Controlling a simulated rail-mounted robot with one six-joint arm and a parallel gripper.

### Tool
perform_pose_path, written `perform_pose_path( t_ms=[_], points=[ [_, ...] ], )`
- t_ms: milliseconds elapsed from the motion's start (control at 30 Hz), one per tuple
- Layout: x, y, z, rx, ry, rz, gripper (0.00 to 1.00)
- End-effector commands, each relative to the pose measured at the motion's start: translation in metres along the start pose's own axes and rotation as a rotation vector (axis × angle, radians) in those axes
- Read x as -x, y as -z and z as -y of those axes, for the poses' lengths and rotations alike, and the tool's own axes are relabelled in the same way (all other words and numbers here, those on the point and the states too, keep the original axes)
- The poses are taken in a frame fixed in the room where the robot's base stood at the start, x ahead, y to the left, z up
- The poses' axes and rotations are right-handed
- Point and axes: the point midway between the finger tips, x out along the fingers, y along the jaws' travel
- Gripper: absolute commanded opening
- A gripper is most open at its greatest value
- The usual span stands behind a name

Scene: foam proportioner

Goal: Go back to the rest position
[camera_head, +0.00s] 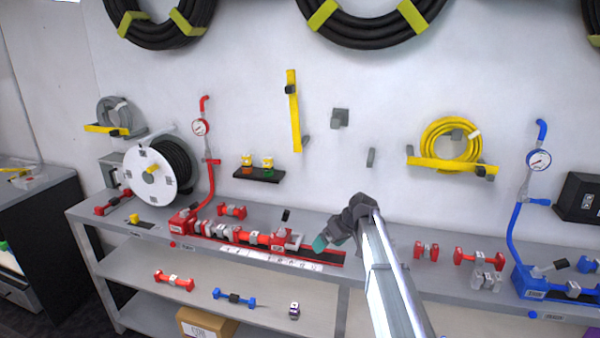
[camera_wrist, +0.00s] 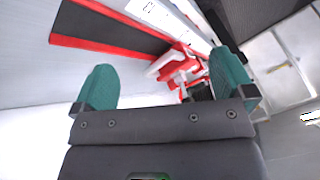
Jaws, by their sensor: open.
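My gripper (camera_head: 322,243) is in the middle of the head view, at the end of my arm, over the front part of the bench near the right end of the red assembly. In the wrist view the two teal fingertips (camera_wrist: 165,85) stand wide apart with nothing between them. The red assembly (camera_head: 245,236) lies on a black and red tray (camera_head: 325,256) with a white labelled strip in front. In the wrist view a red and white part of it (camera_wrist: 178,68) shows beyond the fingers, close to the right one. I cannot tell the exact gap.
The grey bench (camera_head: 395,245) carries red fittings (camera_head: 426,251) to the right and a blue assembly (camera_head: 560,285) at the far right. A hose reel (camera_head: 152,172) stands at the left. Several hoses hang on the wall. A lower shelf (camera_head: 255,310) holds small couplings.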

Motion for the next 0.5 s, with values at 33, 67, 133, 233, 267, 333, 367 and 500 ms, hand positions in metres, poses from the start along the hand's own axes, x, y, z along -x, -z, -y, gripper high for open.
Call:
perform_pose_path(
  t_ms=[33, 67, 133, 233, 267, 333, 367, 500],
  points=[
    [0.006, -0.057, 0.037, -0.143, -0.052, 0.072, 1.00],
    [0.010, -0.085, 0.052, -0.239, -0.094, 0.118, 1.00],
    [0.020, -0.147, 0.085, -0.434, -0.202, 0.201, 1.00],
    [0.037, -0.221, 0.127, -0.623, -0.353, 0.275, 1.00],
    [0.041, -0.238, 0.137, -0.654, -0.390, 0.289, 1.00],
    [0.049, -0.269, 0.156, -0.680, -0.450, 0.315, 1.00],
    [0.051, -0.278, 0.162, -0.678, -0.464, 0.322, 1.00],
    [0.053, -0.291, 0.175, -0.664, -0.476, 0.329, 1.00]
  ],
)
